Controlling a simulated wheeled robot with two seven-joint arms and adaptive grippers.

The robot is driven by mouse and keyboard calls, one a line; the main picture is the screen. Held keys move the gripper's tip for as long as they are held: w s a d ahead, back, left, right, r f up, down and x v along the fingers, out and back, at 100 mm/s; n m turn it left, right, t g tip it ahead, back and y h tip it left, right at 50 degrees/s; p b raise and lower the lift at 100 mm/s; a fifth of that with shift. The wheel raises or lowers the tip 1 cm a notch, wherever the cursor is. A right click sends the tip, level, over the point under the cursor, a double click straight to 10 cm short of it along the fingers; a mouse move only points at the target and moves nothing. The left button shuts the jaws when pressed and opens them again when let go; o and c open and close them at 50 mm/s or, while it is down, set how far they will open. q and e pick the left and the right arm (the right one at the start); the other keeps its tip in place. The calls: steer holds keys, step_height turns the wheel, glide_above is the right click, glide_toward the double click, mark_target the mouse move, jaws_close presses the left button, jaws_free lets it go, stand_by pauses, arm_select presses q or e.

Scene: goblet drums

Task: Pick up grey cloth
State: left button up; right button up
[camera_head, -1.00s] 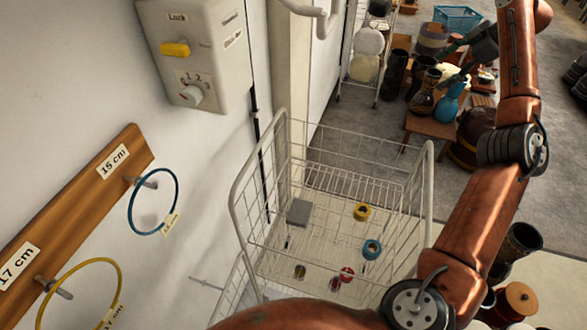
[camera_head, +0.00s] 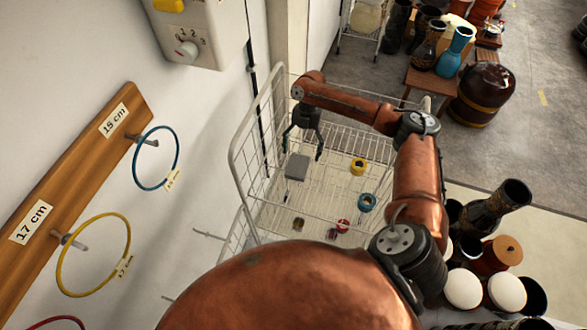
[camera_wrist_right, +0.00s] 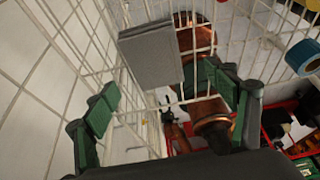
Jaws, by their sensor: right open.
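The grey cloth (camera_head: 297,167) is a flat, folded square on the wire shelf of the white cart. In the right wrist view it shows as a grey slab (camera_wrist_right: 152,55) beyond the fingers, toward the top. My right gripper (camera_head: 304,142) is above the cloth in the head view, pointing down, with its fingers apart. In the right wrist view the green-padded fingers of the gripper (camera_wrist_right: 165,105) are spread wide with nothing between the pads. My left gripper is not in view.
The white wire cart (camera_head: 238,150) has raised wire sides around the shelf. A yellow roll (camera_head: 358,167) and a blue roll (camera_head: 367,202) lie right of the cloth. A blue ring (camera_head: 156,187) and a yellow ring (camera_head: 126,265) hang on the left wall. Drums stand at right.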

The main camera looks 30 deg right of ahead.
mark_target(298, 166)
steer(key=x, duration=0.3)
steer(key=p+x, duration=0.1)
steer(key=shift+w+a+f, duration=0.2)
steer(key=shift+w, duration=0.05)
steer(key=shift+s+a+f, duration=0.1)
steer(key=shift+s+f, duration=0.1)
steer(key=shift+f, duration=0.4)
steer(key=shift+c, duration=0.4)
steer(key=c, duration=1.3)
steer(key=shift+o, duration=0.2)
steer(key=shift+r, duration=0.15)
